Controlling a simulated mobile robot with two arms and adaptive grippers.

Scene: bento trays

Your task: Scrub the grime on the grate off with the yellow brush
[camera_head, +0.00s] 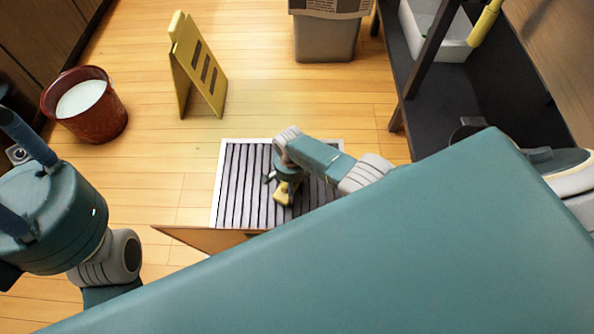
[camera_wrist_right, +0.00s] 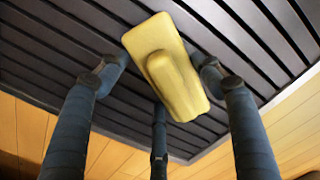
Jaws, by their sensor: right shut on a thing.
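The grate (camera_head: 232,185) has dark parallel slats and a pale frame and lies on the floor in the middle of the head view. The yellow brush (camera_head: 284,191) is on its slats. My right gripper (camera_head: 288,180) is over the grate and shut on the brush; in the right wrist view the brush (camera_wrist_right: 168,68) sits between its fingers against the dark slats (camera_wrist_right: 60,80). I cannot make out any grime on the visible slats. My left gripper (camera_head: 22,180) is at the left edge, partly cut off, with its visible fingers spread and nothing seen between them.
A red bucket (camera_head: 104,118) with white contents stands at left. A yellow floor sign (camera_head: 190,65) and a grey bin (camera_head: 325,42) stand behind the grate. A dark shelf (camera_head: 455,100) with a white basin (camera_head: 452,50) is at right. Wooden floor between them is clear.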

